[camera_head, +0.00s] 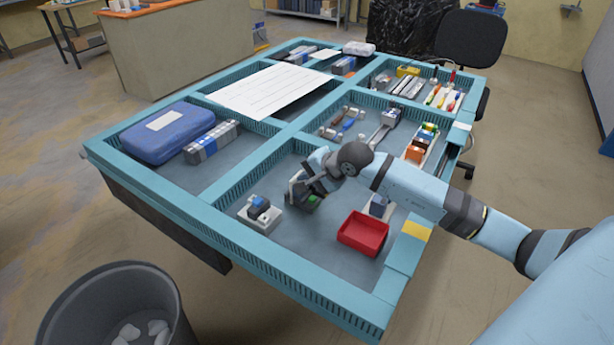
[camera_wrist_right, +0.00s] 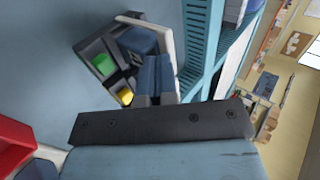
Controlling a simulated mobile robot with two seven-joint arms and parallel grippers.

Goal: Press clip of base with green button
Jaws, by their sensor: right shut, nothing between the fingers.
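The base with the green button (camera_head: 313,199) is a dark box in the front right compartment of the table. In the right wrist view it is a grey box (camera_wrist_right: 106,68) with a green button (camera_wrist_right: 103,64) and a yellow part below the green. My right gripper (camera_head: 298,186) is low at this base and partly covers it. In the wrist view its shut, empty fingers (camera_wrist_right: 140,42) reach over the side of the box beside the green button. I cannot tell whether they touch the clip. My left gripper is not in view.
A white base with a blue and dark top (camera_head: 260,214) stands left of the gripper. A red tray (camera_head: 363,233) is to the right, with a grey box (camera_head: 381,206) behind it. Raised teal dividers (camera_head: 262,168) edge the compartment.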

